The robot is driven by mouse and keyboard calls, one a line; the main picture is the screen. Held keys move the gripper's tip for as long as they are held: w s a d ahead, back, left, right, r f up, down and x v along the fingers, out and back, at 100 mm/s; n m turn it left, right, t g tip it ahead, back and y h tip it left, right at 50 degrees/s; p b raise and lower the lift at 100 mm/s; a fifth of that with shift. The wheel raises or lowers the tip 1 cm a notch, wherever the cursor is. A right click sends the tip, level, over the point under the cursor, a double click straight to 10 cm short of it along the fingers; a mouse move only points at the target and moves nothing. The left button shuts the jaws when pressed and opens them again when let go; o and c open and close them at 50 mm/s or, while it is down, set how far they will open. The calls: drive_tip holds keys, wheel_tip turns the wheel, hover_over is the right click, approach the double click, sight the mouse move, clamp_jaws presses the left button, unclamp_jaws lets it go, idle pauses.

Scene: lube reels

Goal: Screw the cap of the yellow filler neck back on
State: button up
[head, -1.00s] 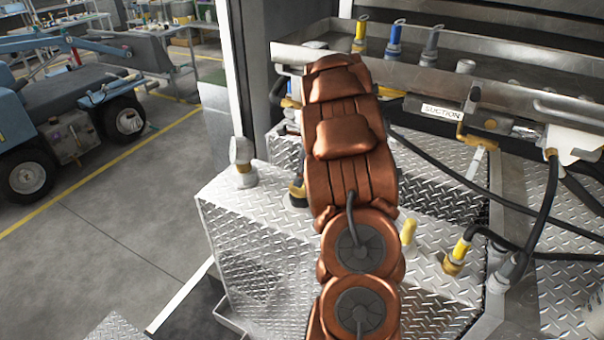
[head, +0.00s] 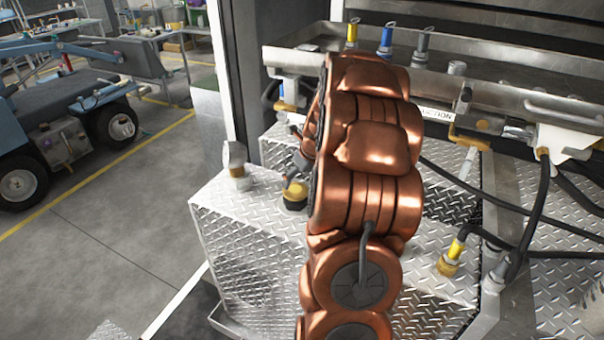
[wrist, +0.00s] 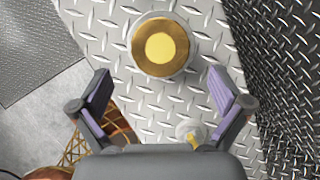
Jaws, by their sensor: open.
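A round brass fitting with a yellow centre (wrist: 160,47) stands on the tread-plate tank top in the wrist view. I cannot tell whether the yellow centre is a cap or the neck itself. My gripper (wrist: 158,82) is open and empty, its purple-lined fingers spread wide. The fitting lies beyond the fingertips, between their lines and untouched. A small pale round piece with yellow on it (wrist: 188,131) shows lower down between the fingers. My arm hides most of the gripper in the head view.
A silver-capped fitting (head: 236,160) stands to the left on the tank top (head: 225,205). A yellow-collared hose coupling (head: 452,258) stands to the right. Behind are a metal tray (head: 520,85) with colored nozzles and hanging hoses. Open floor (head: 110,215) lies left.

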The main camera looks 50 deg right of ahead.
sight(295, 189)
drive_tip(key=shift+p+x, duration=0.85)
drive_tip(key=shift+x, duration=2.25)
drive_tip(key=c, duration=1.1)
drive_tip(key=shift+r+p, duration=0.1)
drive_tip(key=shift+p, duration=0.25)
drive_tip(key=shift+p, duration=0.3)
drive_tip(key=m+h+p, duration=0.1)
drive_tip(key=m+p, duration=0.2)
drive_tip(key=p, duration=0.3)
drive_tip(key=shift+a+m+g, duration=0.1)
drive_tip(key=shift+m+g, duration=0.2)
drive_tip(key=shift+m, duration=0.1)
drive_tip(key=shift+m+h+b, duration=0.3)
drive_tip(key=shift+m, duration=0.4)
